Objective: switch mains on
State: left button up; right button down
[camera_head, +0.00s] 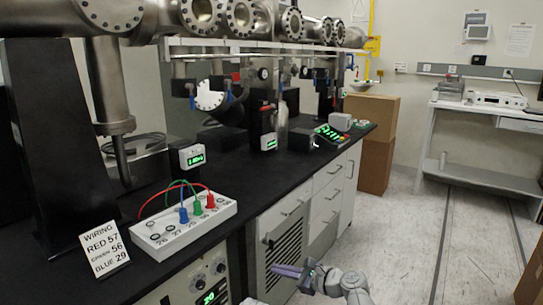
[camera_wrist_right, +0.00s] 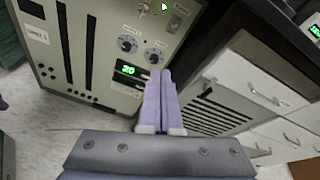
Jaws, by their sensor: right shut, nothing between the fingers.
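The beige power supply (camera_wrist_right: 85,60) stands under the bench. In the right wrist view its front has two knobs, a green display (camera_wrist_right: 128,70) reading about 20, and a small rocker switch (camera_wrist_right: 177,23) near the upper right. In the head view only part of the supply's panel (camera_head: 190,289) shows. My right gripper (camera_head: 275,269) is shut and empty in front of the cabinets. Its purple fingers (camera_wrist_right: 160,73) also show in the right wrist view, below the knobs, apart from the switch. My left gripper is out of sight.
The black bench top (camera_head: 270,180) carries a white terminal box (camera_head: 185,225) with coloured plugs, a wiring card (camera_head: 104,249) and small meters. White drawers (camera_head: 325,200) stand right of a grille. Cardboard boxes (camera_head: 375,115) stand beyond.

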jog(key=s+d+f+n+g+h, duration=0.1)
jog(key=s+f+n+g+h, duration=0.2)
jog(key=s+f+n, duration=0.35)
jog(key=s+d+f+n+g+h, duration=0.2)
jog(key=s+d+f+n+h, duration=0.25)
jog(key=d+n, duration=0.25)
jog(key=s+d+f+n+g+h, duration=0.3)
jog(key=s+d+f+n+h, duration=0.15)
jog(key=d+n, duration=0.3)
jog(key=s+a+r+n+p, duration=0.1)
jog(key=a+r+p, duration=0.3)
jog(key=r+p, duration=0.6)
jog(key=s+a+r+n+p, duration=0.1)
jog(key=a+r+p, duration=0.3)
jog(key=r+p, duration=0.5)
jog(key=s+a+r+n+h+p, duration=0.1)
jog(key=s+a+r+n+p, duration=0.1)
jog(key=r+p, duration=0.8)
jog(key=shift+s+a+r+g+p, duration=0.35)
jog(key=shift+s+a+g, duration=0.1)
jog(key=shift+a, duration=0.6)
